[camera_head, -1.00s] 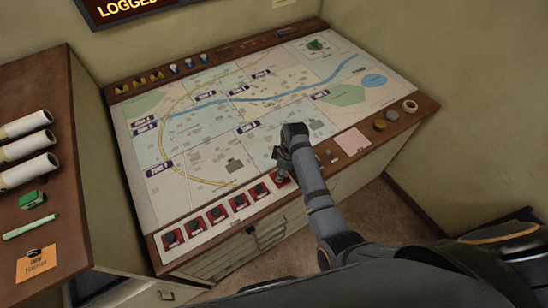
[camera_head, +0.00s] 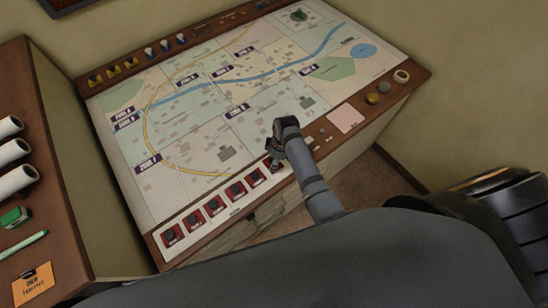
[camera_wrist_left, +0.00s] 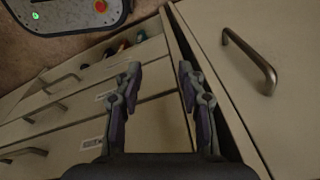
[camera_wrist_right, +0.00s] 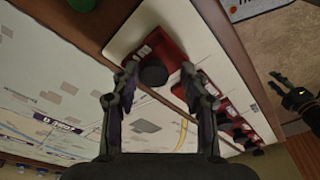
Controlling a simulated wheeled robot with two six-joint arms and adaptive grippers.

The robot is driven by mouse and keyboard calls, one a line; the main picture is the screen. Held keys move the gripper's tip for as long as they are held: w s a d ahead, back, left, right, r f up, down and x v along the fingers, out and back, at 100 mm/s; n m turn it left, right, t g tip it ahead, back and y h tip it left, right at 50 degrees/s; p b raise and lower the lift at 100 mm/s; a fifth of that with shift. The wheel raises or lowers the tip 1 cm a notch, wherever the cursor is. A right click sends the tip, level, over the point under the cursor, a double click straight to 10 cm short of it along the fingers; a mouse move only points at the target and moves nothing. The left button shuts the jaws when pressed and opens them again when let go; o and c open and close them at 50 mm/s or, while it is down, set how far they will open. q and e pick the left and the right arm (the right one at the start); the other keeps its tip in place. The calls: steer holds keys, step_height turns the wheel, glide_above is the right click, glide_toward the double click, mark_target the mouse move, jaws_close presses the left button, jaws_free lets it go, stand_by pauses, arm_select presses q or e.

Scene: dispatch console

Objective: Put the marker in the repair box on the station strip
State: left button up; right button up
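The station strip (camera_head: 225,205) is a pale band along the map table's front edge, with several red boxes (camera_head: 193,218) bearing dark round pieces. I cannot tell which is the repair box. My right gripper (camera_head: 276,163) is over the strip's right end. In the right wrist view its open fingers (camera_wrist_right: 160,75) straddle a black round piece (camera_wrist_right: 153,74) on a red box (camera_wrist_right: 172,42), with visible gaps. I cannot tell if that piece is the marker. A green pen-like marker (camera_head: 22,244) lies on the left desk. My left gripper (camera_wrist_left: 160,75) is open and empty before drawers.
The map (camera_head: 190,120) fills the tabletop. A pink note (camera_head: 346,119) and round items (camera_head: 372,98) sit right of the strip. White rolls (camera_head: 12,152) and an orange note (camera_head: 33,284) lie on the left desk. An open drawer (camera_wrist_left: 172,50) is in the left wrist view.

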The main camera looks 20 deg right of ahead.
steer(key=shift+s+r, duration=0.1)
steer(key=shift+w+r, duration=0.25)
steer(key=shift+r, duration=0.15)
step_height(320, 180, up, 6)
steer(key=d+b, duration=0.1)
step_height(320, 180, up, 4)
glide_above(279, 165)
arm_select(q)
steer(key=s+f, duration=0.1)
steer(key=s+f+b, duration=0.1)
steer(key=s, duration=0.1)
steer(key=shift+f, duration=0.1)
arm_select(e)
steer(key=shift+s+r, duration=0.1)
steer(key=shift+r, duration=0.45)
